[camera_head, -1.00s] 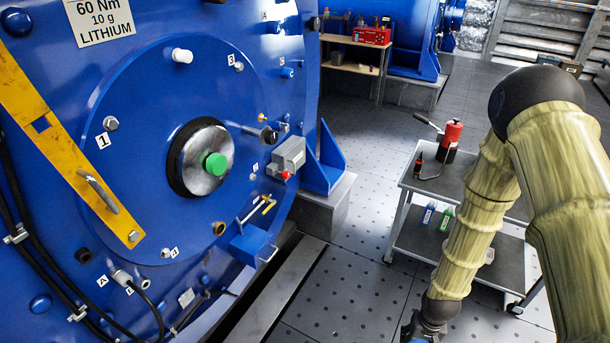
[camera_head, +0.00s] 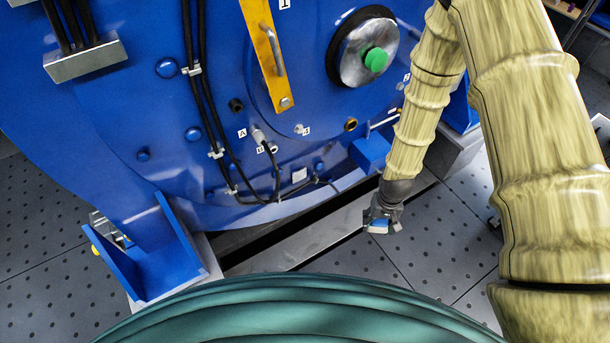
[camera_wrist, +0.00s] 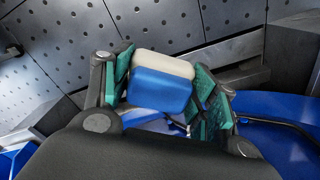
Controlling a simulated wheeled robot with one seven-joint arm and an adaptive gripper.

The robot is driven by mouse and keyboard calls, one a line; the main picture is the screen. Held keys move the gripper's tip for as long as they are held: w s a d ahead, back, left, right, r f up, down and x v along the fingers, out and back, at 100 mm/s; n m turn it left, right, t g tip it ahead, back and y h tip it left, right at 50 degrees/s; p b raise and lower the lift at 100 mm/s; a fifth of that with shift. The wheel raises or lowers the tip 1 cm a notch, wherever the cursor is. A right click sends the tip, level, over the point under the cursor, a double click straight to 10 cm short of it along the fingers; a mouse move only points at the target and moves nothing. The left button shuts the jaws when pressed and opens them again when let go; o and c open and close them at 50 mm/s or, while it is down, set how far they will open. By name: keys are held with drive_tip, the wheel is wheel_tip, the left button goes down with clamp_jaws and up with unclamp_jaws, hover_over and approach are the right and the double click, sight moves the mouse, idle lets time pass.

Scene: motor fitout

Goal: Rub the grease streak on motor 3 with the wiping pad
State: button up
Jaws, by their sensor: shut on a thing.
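My gripper (camera_head: 383,221) hangs low in front of the big blue motor (camera_head: 330,105), over the floor beside its base. In the wrist view my gripper (camera_wrist: 165,88) is shut on the wiping pad (camera_wrist: 160,92), a rounded block with a blue half and a cream half between the green-faced fingers. The pad (camera_head: 377,228) shows small in the head view and is apart from the motor. I cannot make out a grease streak or the motor's number in either view.
A yellow bar (camera_head: 268,55) with a handle, a green-capped shaft hub (camera_head: 367,52) and black cables (camera_head: 203,100) are on the motor face. A blue box (camera_head: 371,154) juts out low. A blue foot bracket (camera_head: 160,255) stands at left. Perforated floor (camera_head: 420,250) is open at right.

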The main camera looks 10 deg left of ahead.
sight(338, 146)
drive_tip(key=w+a+f+t+y+b, duration=0.35)
drive_tip(key=w+a+f+b, duration=0.5)
drive_tip(key=b, duration=0.55)
drive_tip(key=shift+w+a+r+m+t+y+b, duration=0.25)
drive_tip(key=shift+w+a+t+y+b, duration=1.25)
drive_tip(key=shift+w+b, duration=2.45)
drive_tip(key=shift+w+a+r+m+t+y+b, duration=0.25)
drive_tip(key=shift+w+a+t+y+b, duration=1.25)
drive_tip(key=shift+b, duration=4.6)
drive_tip(key=shift+w+a+r+m+t+y+b, duration=0.25)
drive_tip(key=shift+w+a+t+y+b, duration=0.4)
drive_tip(key=shift+w+a+t+b, duration=3.3)
drive_tip(key=shift+w+d+g+b, duration=0.1)
drive_tip(key=shift+d+g+b, duration=0.9)
drive_tip(key=shift+g, duration=0.5)
drive_tip(key=shift+d, duration=0.15)
drive_tip(key=shift+w+d+p, duration=0.55)
drive_tip(key=shift+w+d, duration=0.55)
drive_tip(key=shift+d, duration=0.35)
drive_tip(key=shift+w+d+p, duration=0.55)
drive_tip(key=shift+w+d, duration=0.55)
drive_tip(key=shift+d, duration=0.35)
drive_tip(key=shift+w+d+p, duration=0.55)
drive_tip(key=shift+w+d, duration=0.55)
drive_tip(key=shift+d, duration=0.35)
drive_tip(key=shift+r+p, duration=0.1)
drive_tip(key=shift+p, duration=0.2)
drive_tip(key=shift+a, duration=0.15)
